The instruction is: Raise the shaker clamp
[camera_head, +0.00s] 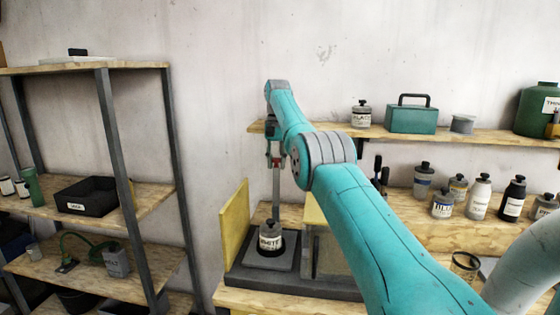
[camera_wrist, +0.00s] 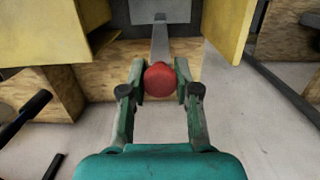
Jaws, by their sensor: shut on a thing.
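The paint shaker (camera_head: 300,283) is a grey base on the bench with a yellow panel (camera_head: 235,222) at its left. A bottle with a white label (camera_head: 270,239) stands upright on its plate. A grey metal post (camera_head: 276,195) rises behind the bottle. In the wrist view, my gripper (camera_wrist: 159,72) is shut on a round red knob (camera_wrist: 160,82) at the end of a grey bar (camera_wrist: 160,45). The knob looks like part of the shaker clamp.
A wooden shelf (camera_head: 375,133) on the wall above holds a teal toolbox (camera_head: 411,119), a bottle and a green canister (camera_head: 538,110). Several bottles stand on the bench at right. A shelving rack with a black bin (camera_head: 90,196) stands at left.

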